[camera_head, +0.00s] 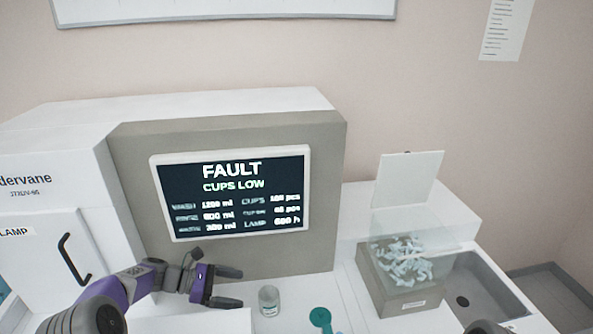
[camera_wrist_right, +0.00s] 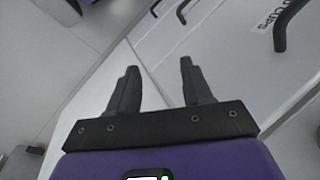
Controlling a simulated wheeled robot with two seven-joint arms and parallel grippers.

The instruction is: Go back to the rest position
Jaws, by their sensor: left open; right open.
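My left gripper (camera_head: 228,286) is open and empty in the head view, in front of the machine's screen (camera_head: 236,194). A small clear jar (camera_head: 269,300) with a label stands on the white counter just right of its fingertips, apart from them. In the right wrist view my right gripper (camera_wrist_right: 156,82) is open with nothing between its fingers. It is over or near a white panel with dark handles (camera_wrist_right: 283,28). The right gripper does not clearly show in the head view.
The screen reads FAULT, CUPS LOW. A teal round object (camera_head: 320,317) lies near the counter front. A box with pale pieces (camera_head: 399,290) has its white lid (camera_head: 407,180) up. A grey basin (camera_head: 478,287) is at right. A LAMP door (camera_head: 45,262) is at left.

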